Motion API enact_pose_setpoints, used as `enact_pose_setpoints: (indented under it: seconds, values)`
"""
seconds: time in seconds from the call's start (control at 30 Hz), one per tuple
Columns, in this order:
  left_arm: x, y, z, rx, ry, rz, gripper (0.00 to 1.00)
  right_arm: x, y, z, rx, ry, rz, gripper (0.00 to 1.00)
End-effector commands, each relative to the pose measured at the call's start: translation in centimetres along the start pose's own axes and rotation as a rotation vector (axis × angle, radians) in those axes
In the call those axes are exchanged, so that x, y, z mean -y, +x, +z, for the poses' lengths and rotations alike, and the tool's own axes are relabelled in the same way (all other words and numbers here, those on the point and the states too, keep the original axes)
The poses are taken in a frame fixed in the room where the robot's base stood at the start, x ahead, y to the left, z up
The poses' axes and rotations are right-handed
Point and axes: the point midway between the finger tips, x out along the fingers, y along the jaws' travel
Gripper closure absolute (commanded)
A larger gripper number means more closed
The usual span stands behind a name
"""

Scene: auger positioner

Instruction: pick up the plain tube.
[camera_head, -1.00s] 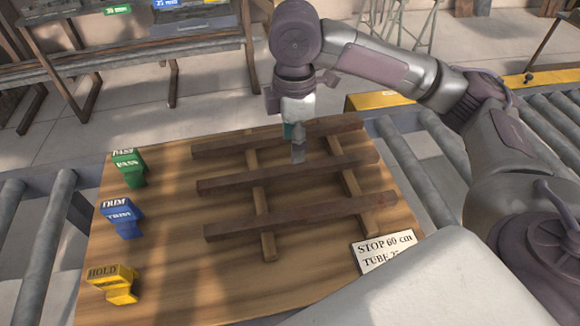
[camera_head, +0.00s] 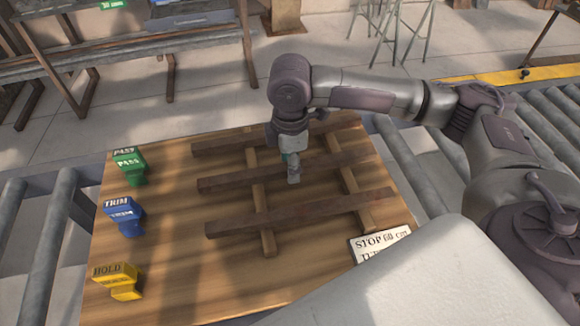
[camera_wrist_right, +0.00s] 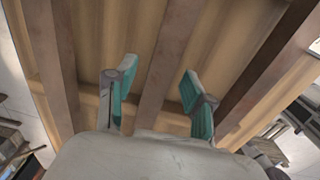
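Three long dark brown bars lie side by side across two lighter wooden rails: a back bar (camera_head: 215,147), a middle bar (camera_head: 225,183) and a front bar (camera_head: 300,212). I cannot tell which one is the plain tube. My right gripper (camera_head: 293,180) is over the middle bar and hides part of it. In the right wrist view the right gripper (camera_wrist_right: 152,80) is open, its teal-padded fingers apart on either side of a bar (camera_wrist_right: 168,55) running between them. Nothing is held. I cannot tell how far above the bar the fingertips are. My left gripper is not in view.
The rails rest on a wooden board (camera_head: 180,270). Green (camera_head: 128,165), blue (camera_head: 123,215) and yellow (camera_head: 118,281) labelled blocks stand along its left edge. A white sign (camera_head: 378,243) is at the front right, partly covered. Roller conveyors (camera_head: 415,175) flank the board.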

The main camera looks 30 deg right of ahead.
Motion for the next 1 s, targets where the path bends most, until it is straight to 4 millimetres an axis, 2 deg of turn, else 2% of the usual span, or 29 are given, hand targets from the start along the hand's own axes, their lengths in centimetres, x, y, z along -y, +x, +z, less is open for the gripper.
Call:
enact_pose_setpoints:
  seconds: [0.03,0.2,0.27,0.3,0.77,0.87,1.0]
  values:
    - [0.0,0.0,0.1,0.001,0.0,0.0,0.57,0.0,0.0,0.0,0.0,0.0,0.0,0.6]
    - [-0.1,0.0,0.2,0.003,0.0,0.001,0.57,0.0,0.0,0.0,0.0,0.0,0.0,0.88]
    - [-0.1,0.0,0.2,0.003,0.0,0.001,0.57,0.0,0.0,0.0,0.0,0.0,0.0,0.98]
    - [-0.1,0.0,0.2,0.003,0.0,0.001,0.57,0.0,0.0,0.0,0.0,0.0,0.0,1.0]
    - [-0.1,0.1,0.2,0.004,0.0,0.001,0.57,-0.1,-0.3,-0.1,-0.002,0.0,0.002,1.0]
    - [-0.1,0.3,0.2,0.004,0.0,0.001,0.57,-0.1,-0.9,-0.1,-0.001,0.0,0.003,1.0]
    - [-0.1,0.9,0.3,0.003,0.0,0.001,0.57,-0.2,-2.7,-0.1,-0.004,0.0,0.006,1.0]
